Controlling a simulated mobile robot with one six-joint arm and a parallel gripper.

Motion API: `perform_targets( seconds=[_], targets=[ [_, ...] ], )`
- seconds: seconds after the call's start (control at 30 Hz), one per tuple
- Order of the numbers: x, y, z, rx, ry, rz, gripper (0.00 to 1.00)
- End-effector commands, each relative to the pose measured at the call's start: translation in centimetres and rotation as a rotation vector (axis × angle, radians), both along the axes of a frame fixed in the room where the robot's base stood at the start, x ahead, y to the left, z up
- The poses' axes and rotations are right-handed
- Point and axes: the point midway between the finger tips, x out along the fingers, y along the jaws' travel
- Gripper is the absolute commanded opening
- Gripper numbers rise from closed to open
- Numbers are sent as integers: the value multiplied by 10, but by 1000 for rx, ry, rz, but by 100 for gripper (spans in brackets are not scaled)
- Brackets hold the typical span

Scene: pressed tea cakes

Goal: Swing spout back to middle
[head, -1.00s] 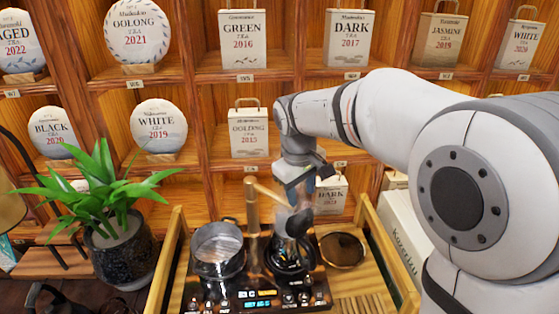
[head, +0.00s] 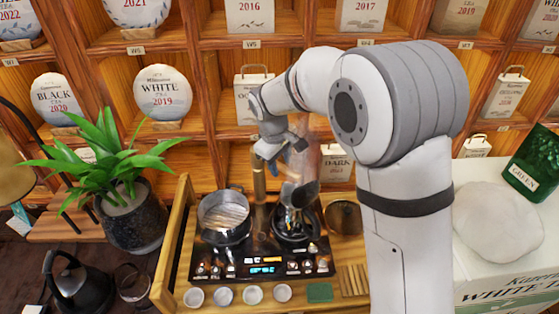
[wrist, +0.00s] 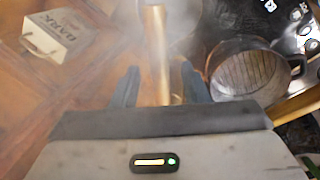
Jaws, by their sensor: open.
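The brass spout's post (head: 259,182) stands at the back of the black tea stove, between a steel pot (head: 224,216) on the left and a dark pot with a glassy upper part (head: 291,222) on the right. My gripper (head: 284,152) is at the spout's top and hides its arm in the head view. In the wrist view the brass spout (wrist: 156,50) runs between the two dark fingers of my open gripper (wrist: 158,86). I cannot tell whether either finger touches it. The steel pot also shows in the wrist view (wrist: 250,72), at the right.
The stove's lit control panel (head: 262,266) faces front, with several small white cups (head: 223,296) before it. A potted plant (head: 128,215) and a dark kettle (head: 75,285) stand at left. Shelves with tea packages rise behind. Light steam hangs over the stove.

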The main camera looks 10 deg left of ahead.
Motion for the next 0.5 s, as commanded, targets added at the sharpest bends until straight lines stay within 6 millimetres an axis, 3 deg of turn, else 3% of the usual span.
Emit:
perform_targets(
  seconds=[0.23,0.5],
  targets=[
    [0,0,-1,0,0,0,40],
    [0,0,-1,0,0,1,18]
  ],
)
